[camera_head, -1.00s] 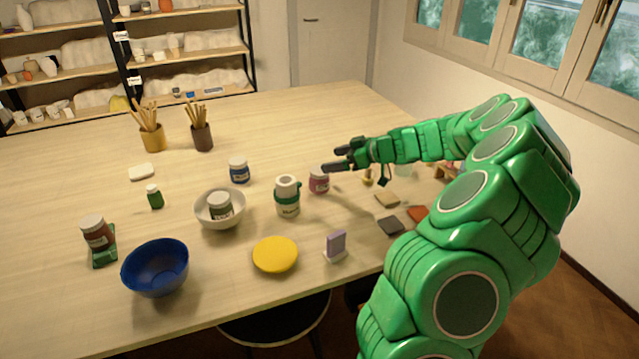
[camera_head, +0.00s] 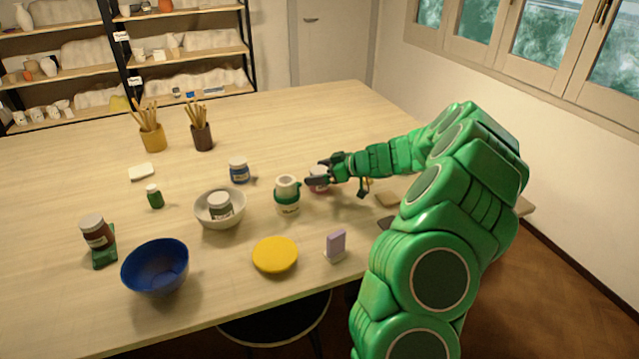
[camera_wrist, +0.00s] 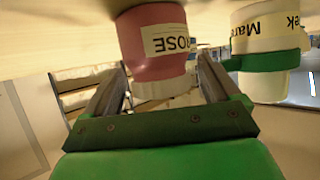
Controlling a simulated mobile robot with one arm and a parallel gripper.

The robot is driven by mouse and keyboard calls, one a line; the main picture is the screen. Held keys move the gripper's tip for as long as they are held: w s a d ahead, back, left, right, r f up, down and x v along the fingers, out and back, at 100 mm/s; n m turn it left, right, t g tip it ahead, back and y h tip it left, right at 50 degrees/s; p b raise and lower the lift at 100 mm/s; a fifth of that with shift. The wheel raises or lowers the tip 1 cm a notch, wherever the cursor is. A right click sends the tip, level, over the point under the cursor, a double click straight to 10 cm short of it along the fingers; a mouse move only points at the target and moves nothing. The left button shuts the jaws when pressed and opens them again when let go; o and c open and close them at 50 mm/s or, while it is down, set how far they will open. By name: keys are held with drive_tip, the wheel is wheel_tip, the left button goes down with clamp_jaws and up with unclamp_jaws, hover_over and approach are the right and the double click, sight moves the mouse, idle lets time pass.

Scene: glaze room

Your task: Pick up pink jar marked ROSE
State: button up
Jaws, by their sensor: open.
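The pink jar marked ROSE (camera_wrist: 150,40) shows upside down in the wrist view, between the two fingers of my open gripper (camera_wrist: 160,88). Its label reads "OSE" in part, and its pale lid end lies nearest the palm. In the head view the pink jar (camera_head: 319,185) stands on the table, partly hidden by my gripper (camera_head: 318,174), whose fingers are around it. I cannot tell whether either finger touches it.
A white jar with a green band (camera_head: 287,197) stands close left of the pink jar; it also shows in the wrist view (camera_wrist: 265,45). A blue-labelled jar (camera_head: 239,170), a pale bowl holding a jar (camera_head: 205,212) and a yellow disc (camera_head: 275,254) are nearby.

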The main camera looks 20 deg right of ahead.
drive_tip(key=shift+x, duration=1)
drive_tip(key=shift+s+f, duration=0.1)
drive_tip(key=c, duration=1.3)
